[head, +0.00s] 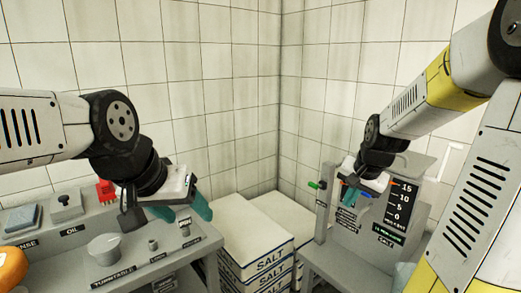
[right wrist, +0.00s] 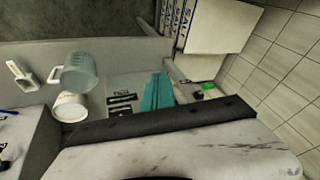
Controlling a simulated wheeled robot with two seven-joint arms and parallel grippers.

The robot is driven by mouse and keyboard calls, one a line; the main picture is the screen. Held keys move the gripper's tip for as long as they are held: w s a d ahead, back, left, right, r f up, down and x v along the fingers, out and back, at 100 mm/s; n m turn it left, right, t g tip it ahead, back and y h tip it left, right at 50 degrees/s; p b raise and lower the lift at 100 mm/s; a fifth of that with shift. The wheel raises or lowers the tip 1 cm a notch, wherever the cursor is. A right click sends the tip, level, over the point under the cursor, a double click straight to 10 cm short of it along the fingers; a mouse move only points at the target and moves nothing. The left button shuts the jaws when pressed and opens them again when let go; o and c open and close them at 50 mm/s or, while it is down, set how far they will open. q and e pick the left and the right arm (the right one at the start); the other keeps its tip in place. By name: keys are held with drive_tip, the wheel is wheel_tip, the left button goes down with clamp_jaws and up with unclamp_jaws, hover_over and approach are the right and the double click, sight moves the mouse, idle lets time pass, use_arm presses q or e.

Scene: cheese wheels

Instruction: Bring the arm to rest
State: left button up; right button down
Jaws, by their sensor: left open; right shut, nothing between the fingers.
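My left arm comes in from the left in the head view. My left gripper (head: 183,211), with teal fingers, hangs open above the right end of the grey turntable bench, near the pin label. My right arm reaches down from the upper right to the grey stand with a numbered scale (head: 400,202). In the right wrist view my right gripper (right wrist: 157,92) has its teal fingers together with nothing between them.
The left bench carries a grey turntable cup (head: 104,248) and an orange cheese wheel (head: 12,266) at the edge. A clear jug (right wrist: 77,72) and a white cup (right wrist: 70,106) show in the right wrist view.

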drive_tip(key=s+a+r+n, duration=0.3)
drive_tip(key=s+a+r, duration=0.1)
drive_tip(key=s, duration=0.5)
drive_tip(key=s+a+r+n+t+y, duration=0.1)
drive_tip(key=s+a+r+n, duration=0.3)
drive_tip(key=s, duration=0.5)
drive_tip(key=shift+a+r+y, duration=0.25)
drive_tip(key=shift+a+y, duration=0.05)
drive_tip(key=shift+a, duration=0.85)
